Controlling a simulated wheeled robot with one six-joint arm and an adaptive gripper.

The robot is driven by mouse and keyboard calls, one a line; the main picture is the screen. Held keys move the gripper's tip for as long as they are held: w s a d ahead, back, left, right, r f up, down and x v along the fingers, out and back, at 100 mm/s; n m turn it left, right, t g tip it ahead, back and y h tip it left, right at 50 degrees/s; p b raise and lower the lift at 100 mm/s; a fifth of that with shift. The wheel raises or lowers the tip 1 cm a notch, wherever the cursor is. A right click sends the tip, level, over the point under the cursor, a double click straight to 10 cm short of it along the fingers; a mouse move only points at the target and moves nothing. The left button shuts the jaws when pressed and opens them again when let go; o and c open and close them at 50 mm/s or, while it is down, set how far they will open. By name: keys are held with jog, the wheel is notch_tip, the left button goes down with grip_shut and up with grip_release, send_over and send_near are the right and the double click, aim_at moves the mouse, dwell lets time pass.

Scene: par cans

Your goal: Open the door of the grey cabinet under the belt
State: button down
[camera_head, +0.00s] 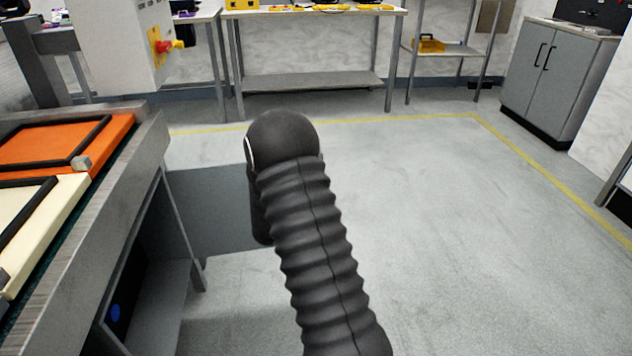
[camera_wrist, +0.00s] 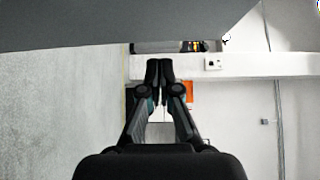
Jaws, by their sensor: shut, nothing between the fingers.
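The grey cabinet (camera_head: 172,300) is under the belt at the left in the head view. Its front is open on that side, and a blue round thing (camera_head: 115,312) shows in the dark inside. A flat grey panel, which looks like its door (camera_head: 212,205), stands swung out to the right from the cabinet's far end. My arm covers the panel's right end. My gripper is hidden behind the arm in the head view. In the wrist view my gripper (camera_wrist: 159,66) is shut and empty, its fingertips together. A large grey surface fills the top there; I cannot tell whether it is the door.
The belt frame (camera_head: 148,150) carries an orange panel (camera_head: 50,150) and a cream panel (camera_head: 40,225). A workbench (camera_head: 310,85) stands at the back. Another grey cabinet (camera_head: 555,80) stands at the back right. The floor right of my arm is clear.

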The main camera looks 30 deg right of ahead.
jog(key=s+v, duration=0.1)
jog(key=v, duration=1.1)
jog(key=s+d+f+m+g+y, duration=0.15)
jog(key=s+f+m+g, duration=0.5)
jog(key=m, duration=0.65)
jog(key=s+a+r+m+g+y, duration=0.2)
jog(key=s+m, duration=0.4)
jog(key=m, duration=0.1)
jog(key=s+a+r+m+g+y, duration=0.1)
jog(key=s+r+m+g+y, duration=0.15)
jog(key=s+m, duration=0.4)
jog(key=s+a+r+m+t+y, duration=0.4)
jog(key=a+r+m, duration=0.3)
jog(key=r, duration=0.2)
jog(key=s+a+r+m+t+y, duration=0.4)
jog(key=s+a+r+m+y, duration=0.2)
jog(key=r, duration=0.3)
jog(key=shift+s+a+r+m, duration=0.3)
jog(key=shift+a+r+m, duration=0.15)
jog(key=shift+m, duration=0.4)
